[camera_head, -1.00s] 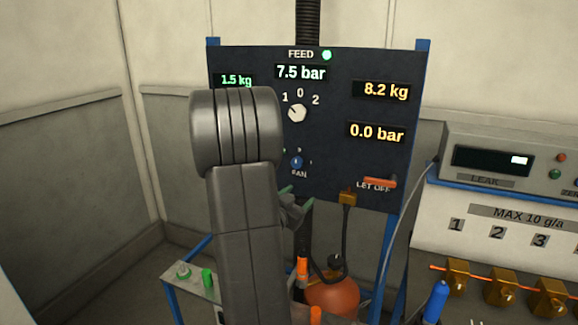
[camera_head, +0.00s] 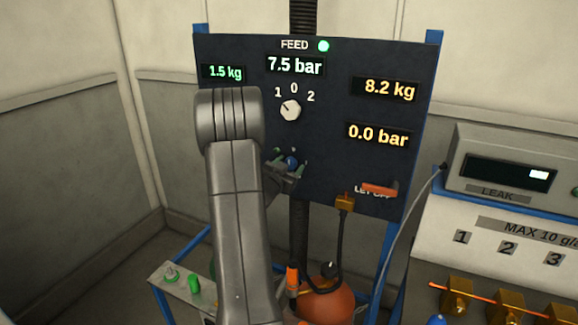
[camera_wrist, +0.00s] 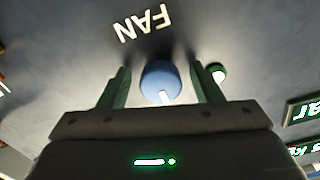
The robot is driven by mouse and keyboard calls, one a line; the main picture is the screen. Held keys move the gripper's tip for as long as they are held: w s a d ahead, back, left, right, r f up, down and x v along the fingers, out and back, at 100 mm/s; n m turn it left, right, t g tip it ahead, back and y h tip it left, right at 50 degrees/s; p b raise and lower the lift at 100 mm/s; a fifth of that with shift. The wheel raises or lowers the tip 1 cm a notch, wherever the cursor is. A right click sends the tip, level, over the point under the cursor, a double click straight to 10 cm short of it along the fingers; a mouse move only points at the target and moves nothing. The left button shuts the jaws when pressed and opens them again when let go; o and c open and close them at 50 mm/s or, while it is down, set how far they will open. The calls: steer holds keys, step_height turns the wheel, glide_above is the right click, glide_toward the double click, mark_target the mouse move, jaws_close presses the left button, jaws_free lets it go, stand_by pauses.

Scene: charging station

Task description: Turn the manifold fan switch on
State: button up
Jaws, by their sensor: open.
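The manifold fan switch is a small blue knob (camera_head: 291,162) low on the dark panel, partly hidden by my gripper (camera_head: 289,165) in the head view. In the wrist view the blue knob (camera_wrist: 160,77) sits between the two green fingers of my gripper (camera_wrist: 159,72). The fingers are open, one on each side, with visible gaps to the knob. A white mark on the knob points to the bottom of the wrist picture. The upside-down FAN label (camera_wrist: 147,24) shows beyond the knob, and a small round green-white lamp (camera_wrist: 217,72) is beside the right finger.
The panel also bears the FEED dial (camera_head: 290,110), lit displays and an orange LET OFF lever (camera_head: 379,190). A brass fitting with a black hose (camera_head: 345,202) is below right. A leak meter (camera_head: 505,172) and brass valves stand at the right.

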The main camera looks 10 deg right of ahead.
steer(key=shift+c, duration=0.5)
steer(key=c, duration=0.9)
